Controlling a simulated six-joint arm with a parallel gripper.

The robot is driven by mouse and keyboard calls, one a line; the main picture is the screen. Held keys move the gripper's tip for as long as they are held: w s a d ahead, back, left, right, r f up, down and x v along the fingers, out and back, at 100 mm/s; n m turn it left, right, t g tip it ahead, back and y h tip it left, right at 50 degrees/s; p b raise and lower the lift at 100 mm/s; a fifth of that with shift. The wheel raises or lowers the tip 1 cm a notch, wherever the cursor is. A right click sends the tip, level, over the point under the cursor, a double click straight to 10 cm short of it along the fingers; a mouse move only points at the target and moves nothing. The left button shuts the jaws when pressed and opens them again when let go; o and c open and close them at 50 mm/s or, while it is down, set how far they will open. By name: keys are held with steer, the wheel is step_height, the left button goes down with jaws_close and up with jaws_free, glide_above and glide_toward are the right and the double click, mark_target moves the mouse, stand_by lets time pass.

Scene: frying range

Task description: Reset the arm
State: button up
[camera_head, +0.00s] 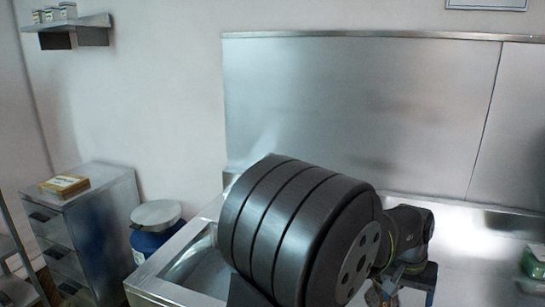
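A large black ribbed part of my own arm fills the lower middle of the head view, close to the camera. Behind it, to the right, a dark wrist joint shows. Below that joint is what looks like my gripper (405,283), dark and partly cut off by the lower edge of the picture. Its fingers are too small and hidden to tell whether they are open or shut. A small brownish, shiny bit shows beside it, and I cannot tell what it is.
A steel counter (470,240) with a tall steel backsplash (360,100) stands behind and right of the arm. A green item (534,262) lies at the right edge. On the left are a blue lidded bin (152,240), a drawer cabinet (105,215) with a yellowish box (64,186), and a wall shelf (75,22).

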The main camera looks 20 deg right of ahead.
steer(key=w+a+f+n, duration=0.2)
steer(key=w+a, duration=0.7)
steer(key=w, duration=0.6)
steer(key=w+a+f+n, duration=0.2)
steer(key=w+a, duration=0.8)
steer(key=w, duration=0.4)
steer(key=shift+w+a+n+t, duration=0.15)
steer(key=shift+w+n+t, duration=0.25)
